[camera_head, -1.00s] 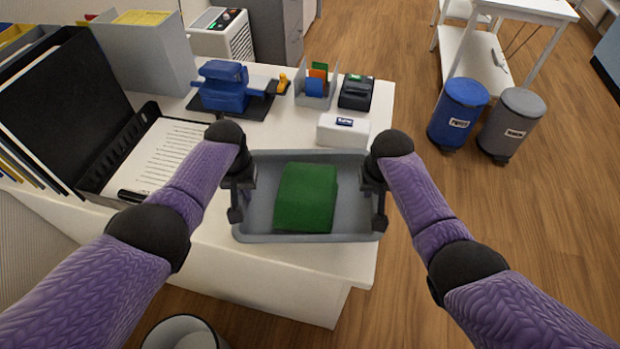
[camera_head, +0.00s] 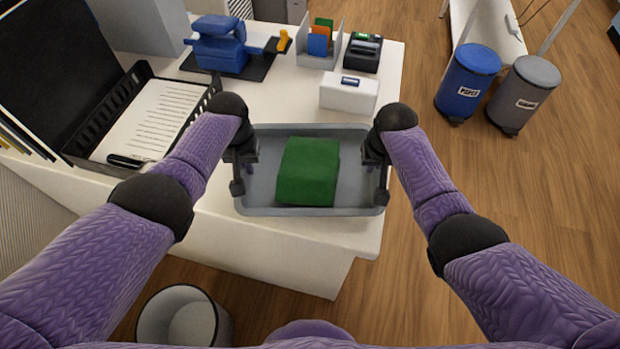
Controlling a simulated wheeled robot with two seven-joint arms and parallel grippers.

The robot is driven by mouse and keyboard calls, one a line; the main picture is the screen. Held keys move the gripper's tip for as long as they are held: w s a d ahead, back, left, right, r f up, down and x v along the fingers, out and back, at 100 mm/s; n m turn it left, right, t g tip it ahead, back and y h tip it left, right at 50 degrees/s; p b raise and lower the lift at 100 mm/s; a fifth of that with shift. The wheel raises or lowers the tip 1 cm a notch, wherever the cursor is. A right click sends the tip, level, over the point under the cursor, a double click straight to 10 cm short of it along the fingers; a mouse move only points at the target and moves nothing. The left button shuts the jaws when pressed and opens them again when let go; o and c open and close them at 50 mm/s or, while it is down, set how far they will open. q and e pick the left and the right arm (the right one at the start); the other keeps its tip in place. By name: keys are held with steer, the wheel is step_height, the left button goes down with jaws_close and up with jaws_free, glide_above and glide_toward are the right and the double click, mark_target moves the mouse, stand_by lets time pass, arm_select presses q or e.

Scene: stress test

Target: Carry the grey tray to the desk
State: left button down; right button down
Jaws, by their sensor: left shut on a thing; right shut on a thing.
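The grey tray (camera_head: 353,198) is between my two grippers, over the front right part of the white desk (camera_head: 290,252). I cannot tell whether it touches the desk top. A green block (camera_head: 308,171) lies in the middle of the tray. My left gripper (camera_head: 241,182) is shut on the tray's left side. My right gripper (camera_head: 380,180) is shut on its right side. The tray looks about level. The gripper fingers are partly hidden by my wrists and the tray's rim.
A white box (camera_head: 348,95) stands just behind the tray. Behind it are a black device (camera_head: 363,52), a card holder (camera_head: 320,45) and a blue machine (camera_head: 221,45). A black paper tray (camera_head: 150,125) is at left. Bins (camera_head: 468,83) stand right; a waste bin (camera_head: 183,318) is in front.

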arm_select(q)
steer(key=c, duration=1.1)
jaws_free()
steer(key=shift+f+p, duration=0.1)
steer(key=shift+p, duration=0.2)
arm_select(e)
steer(key=c, duration=1.1)
jaws_free()
steer(key=shift+f, duration=0.1)
arm_select(q)
steer(key=o, duration=0.3)
arm_select(e)
steer(key=o, duration=0.3)
steer(key=shift+r, duration=0.3)
arm_select(q)
step_height(320, 180, up, 12)
arm_select(e)
step_height(320, 180, up, 11)
steer(key=s, duration=0.2)
steer(key=shift+r, duration=0.15)
arm_select(q)
steer(key=shift+s, duration=0.2)
arm_select(e)
steer(key=shift+s, duration=0.1)
